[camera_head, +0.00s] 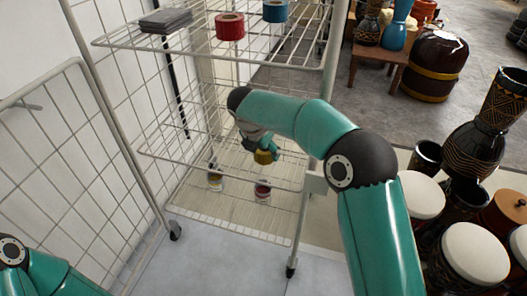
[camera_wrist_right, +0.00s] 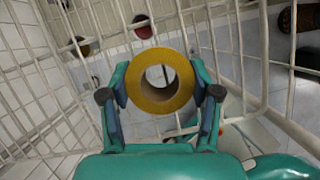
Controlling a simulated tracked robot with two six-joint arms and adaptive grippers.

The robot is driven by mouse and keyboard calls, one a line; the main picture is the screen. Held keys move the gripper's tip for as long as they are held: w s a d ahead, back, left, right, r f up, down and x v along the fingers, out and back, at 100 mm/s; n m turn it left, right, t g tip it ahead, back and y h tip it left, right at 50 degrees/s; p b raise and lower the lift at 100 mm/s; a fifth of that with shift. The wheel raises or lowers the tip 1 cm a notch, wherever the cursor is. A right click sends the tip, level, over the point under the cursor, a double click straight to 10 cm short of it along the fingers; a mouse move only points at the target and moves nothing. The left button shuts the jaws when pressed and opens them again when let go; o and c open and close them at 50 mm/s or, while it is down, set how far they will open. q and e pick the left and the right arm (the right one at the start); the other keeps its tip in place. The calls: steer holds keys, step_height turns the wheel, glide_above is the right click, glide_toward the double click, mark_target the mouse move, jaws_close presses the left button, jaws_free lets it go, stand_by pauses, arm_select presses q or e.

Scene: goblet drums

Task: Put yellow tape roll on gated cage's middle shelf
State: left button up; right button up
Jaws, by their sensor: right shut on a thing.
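The yellow tape roll (camera_head: 263,157) is held by my right gripper (camera_head: 260,147) inside the gated cage (camera_head: 95,75). In the right wrist view the roll (camera_wrist_right: 160,100) sits between the two fingers of the gripper (camera_wrist_right: 160,95), its round hole facing the camera. The cage's middle shelf (camera_head: 190,158) is a wire grid. The roll appears at about its level or a little above; I cannot tell whether it touches the wires. My left gripper is out of view; only part of that arm shows at the lower left.
The top shelf (camera_head: 120,42) holds a red roll (camera_head: 230,27), a blue roll (camera_head: 275,10) and a dark grey stack (camera_head: 166,20). Small items lie on the bottom shelf (camera_head: 225,222). An open gate (camera_head: 50,150) stands left. Drums (camera_head: 470,255) crowd the right.

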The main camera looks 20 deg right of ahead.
steer(key=o, duration=1.2)
steer(key=shift+c, duration=0.2)
